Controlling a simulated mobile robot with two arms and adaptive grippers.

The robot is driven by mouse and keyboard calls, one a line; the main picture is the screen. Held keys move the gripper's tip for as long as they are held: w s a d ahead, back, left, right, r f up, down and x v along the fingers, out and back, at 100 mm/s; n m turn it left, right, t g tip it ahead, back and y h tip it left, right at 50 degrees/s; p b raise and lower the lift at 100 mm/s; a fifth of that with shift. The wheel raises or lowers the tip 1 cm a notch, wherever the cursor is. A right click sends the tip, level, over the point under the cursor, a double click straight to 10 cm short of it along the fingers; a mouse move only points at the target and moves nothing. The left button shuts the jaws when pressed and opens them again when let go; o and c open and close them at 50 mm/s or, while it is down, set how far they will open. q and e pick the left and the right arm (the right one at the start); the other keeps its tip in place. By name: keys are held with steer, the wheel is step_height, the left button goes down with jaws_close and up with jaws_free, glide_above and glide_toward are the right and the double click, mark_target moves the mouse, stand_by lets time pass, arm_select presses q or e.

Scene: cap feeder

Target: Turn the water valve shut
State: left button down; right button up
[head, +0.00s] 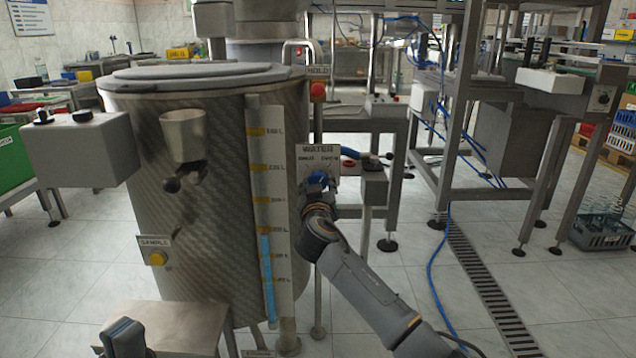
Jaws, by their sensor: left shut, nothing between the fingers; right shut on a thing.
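The water valve (318,179) is on the right side of the large metal tank, below a plate (319,152) reading WATER. Smaller marks on the plate are too small to read surely. The valve has a blue handle, partly hidden by my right gripper; its exact angle is hard to tell. My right gripper (318,194) reaches up from the lower right and is shut on the handle. My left gripper (124,338) is at the bottom left edge, shut and empty, in front of a low metal stand, only partly in view. It is well away from the valve.
The tank (190,240) fills the left half. A red HOLD button (318,90), a yellow SAMPLE button (157,258) and a grey box (374,185) are nearby. A floor drain (490,290) and blue hose lie right.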

steer(key=n+p, duration=0.2)
steer(key=n, duration=0.2)
arm_select(q)
steer(key=w+d+f+g+y+p, duration=0.1)
steer(key=w+f+g, duration=0.35)
steer(key=w, duration=0.25)
steer(key=w+d+f+g+y+p, duration=0.1)
steer(key=w+f+g+y, duration=0.1)
steer(key=w+f+g, duration=0.3)
arm_select(e)
steer(key=n, duration=0.4)
steer(key=n+p, duration=0.2)
steer(key=n, duration=0.1)
steer(key=shift+n, duration=0.4)
arm_select(q)
steer(key=s+a+f+g+y+p, duration=0.1)
steer(key=a+f+g+y, duration=0.2)
steer(key=f+g, duration=0.8)
steer(key=shift+s+f+p, duration=0.2)
steer(key=shift+f+p, duration=0.2)
steer(key=shift+f, duration=2.1)
arm_select(e)
steer(key=shift+f+n, duration=0.1)
steer(key=shift+n, duration=2)
arm_select(q)
steer(key=shift+g, duration=0.25)
arm_select(e)
steer(key=o, duration=1.1)
steer(key=shift+o, duration=0.2)
